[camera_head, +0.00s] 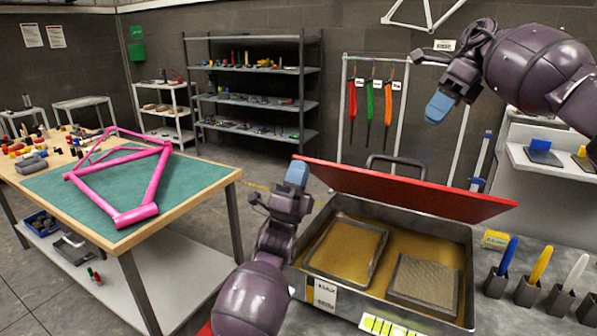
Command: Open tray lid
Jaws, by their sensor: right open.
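The tray (470,262) is a grey metal box with a yellowish inside, in the lower right of the head view. Its red lid (410,187) is raised and tilted above the back of the box, so the interior shows. Two grey-framed panels, a left one (347,250) and a right one (425,283), lie inside. My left gripper (297,174) is at the lid's left end, its blue fingertip overlapping the lid edge in the picture; I cannot tell whether it touches or how wide its jaws are. My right gripper (439,107) is open and empty, above and behind the lid.
A workbench (205,200) with a green mat and a pink bicycle frame (150,190) stands at left. Holders with blue, yellow and white tools (540,265) stand right of the tray. A dark handle (396,160) shows behind the lid. Shelves (255,100) line the back wall.

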